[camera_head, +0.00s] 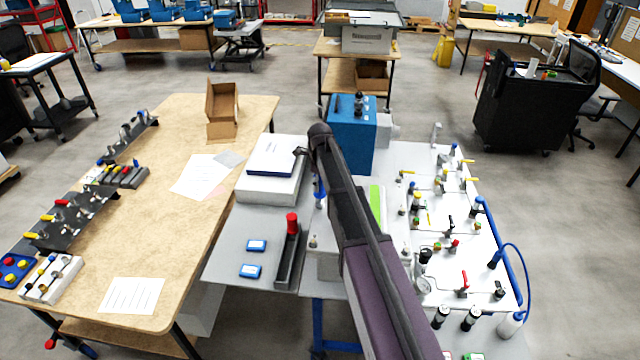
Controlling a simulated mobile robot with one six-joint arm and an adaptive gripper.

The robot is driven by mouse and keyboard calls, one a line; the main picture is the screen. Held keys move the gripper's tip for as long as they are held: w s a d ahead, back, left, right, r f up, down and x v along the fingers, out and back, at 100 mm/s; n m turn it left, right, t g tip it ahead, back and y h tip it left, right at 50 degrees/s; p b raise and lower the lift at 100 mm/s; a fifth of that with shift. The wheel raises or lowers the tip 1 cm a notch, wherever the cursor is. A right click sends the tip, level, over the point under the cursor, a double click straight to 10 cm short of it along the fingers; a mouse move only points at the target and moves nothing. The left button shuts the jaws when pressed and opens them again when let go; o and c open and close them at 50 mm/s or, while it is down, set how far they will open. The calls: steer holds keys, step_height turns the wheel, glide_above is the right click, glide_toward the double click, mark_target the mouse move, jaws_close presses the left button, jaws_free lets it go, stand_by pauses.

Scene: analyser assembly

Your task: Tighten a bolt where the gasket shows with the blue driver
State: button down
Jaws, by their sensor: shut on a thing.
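My arm reaches from the bottom right over the grey bench. My gripper (318,176) points down under the arm's dark end and is mostly hidden by it. It is shut on the blue driver (320,192), of which a short blue upright part shows. The driver is above a pale grey unit (322,262), left of the arm. Whether its tip touches anything cannot be seen. No bolt or gasket can be made out clearly at this size, and the arm covers part of the unit.
A white box (268,184) and a blue unit (351,136) stand behind. A white panel with valves (455,235) lies right. A wooden table (190,240) stands left.

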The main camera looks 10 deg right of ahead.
steer(key=m, duration=0.6)
steer(key=shift+s, duration=0.1)
steer(key=shift+c, duration=1.3)
jaws_free()
steer(key=n, duration=0.5)
steer(key=shift+n, duration=0.4)
steer(key=n, duration=1.1)
steer(key=shift+n, duration=0.4)
steer(key=n, duration=0.6)
steer(key=shift+d, duration=0.1)
